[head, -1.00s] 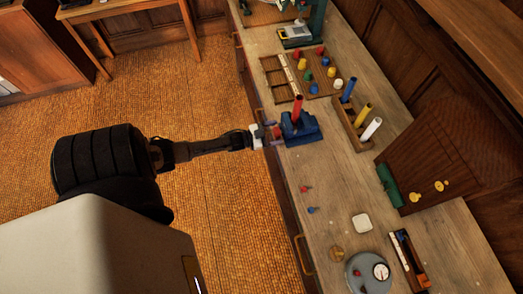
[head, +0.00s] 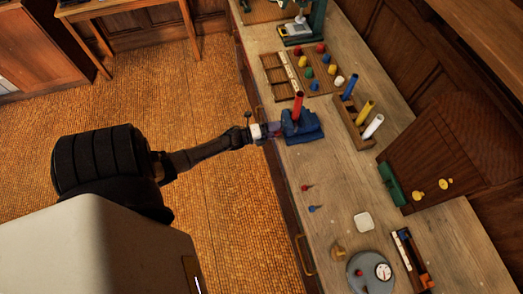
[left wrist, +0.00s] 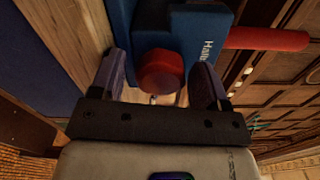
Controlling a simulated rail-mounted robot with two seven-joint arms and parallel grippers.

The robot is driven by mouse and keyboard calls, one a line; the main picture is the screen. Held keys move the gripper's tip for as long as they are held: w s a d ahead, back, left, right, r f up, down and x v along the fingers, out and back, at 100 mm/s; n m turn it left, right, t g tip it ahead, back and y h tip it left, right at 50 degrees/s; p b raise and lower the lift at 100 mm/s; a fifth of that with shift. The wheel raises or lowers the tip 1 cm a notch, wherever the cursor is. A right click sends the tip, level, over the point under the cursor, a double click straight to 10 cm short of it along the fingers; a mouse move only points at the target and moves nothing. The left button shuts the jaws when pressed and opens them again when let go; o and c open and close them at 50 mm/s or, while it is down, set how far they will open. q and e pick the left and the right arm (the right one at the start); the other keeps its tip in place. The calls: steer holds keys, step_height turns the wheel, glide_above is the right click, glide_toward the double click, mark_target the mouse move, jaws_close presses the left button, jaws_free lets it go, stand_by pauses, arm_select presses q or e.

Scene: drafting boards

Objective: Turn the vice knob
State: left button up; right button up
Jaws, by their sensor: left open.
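The blue vice (head: 302,130) stands near the front edge of the bench, with a red rod (head: 297,105) sticking up from it. In the left wrist view the blue vice body (left wrist: 195,35) fills the top middle, and the red rod (left wrist: 265,38) points right. The red vice knob (left wrist: 161,71) faces the wrist camera. My left gripper (head: 278,130) is at the knob side of the vice. In the left wrist view its two fingers (left wrist: 163,82) stand open, one on each side of the knob, with gaps visible. My right gripper is not in view.
The wooden bench (head: 335,185) has a rack with colored rods (head: 352,122), a peg board (head: 318,78), a white block (head: 364,222) and a grey round dial base (head: 368,272). A bench handle (head: 304,255) juts out at the front. Open floor lies left.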

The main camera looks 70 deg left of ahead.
arm_select(q)
steer(key=m, duration=0.3)
steer(key=shift+f, duration=0.1)
steer(key=m, duration=0.3)
steer(key=shift+m, duration=0.4)
steer(key=m, duration=0.4)
steer(key=m+p, duration=0.1)
steer(key=m, duration=0.1)
steer(key=shift+d+r, duration=0.1)
steer(key=shift+r, duration=0.2)
steer(key=s+a+m+b, duration=0.1)
steer(key=s+a+b, duration=0.15)
steer(key=s, duration=1.05)
steer(key=w+d+r+n+g+y+p, duration=0.5)
steer(key=d+r+n+p, duration=0.4)
steer(key=n, duration=0.9)
steer(key=s+d+r+n+g+p, duration=0.3)
steer(key=d+r+n, duration=0.2)
steer(key=d+n, duration=0.1)
steer(key=s+d+r+n+g+h+p, duration=0.1)
steer(key=s+d+r+n+g+p, duration=0.2)
steer(key=d+r+n, duration=0.3)
steer(key=shift+d+g, duration=0.4)
steer(key=shift+d, duration=0.55)
steer(key=shift+r, duration=0.1)
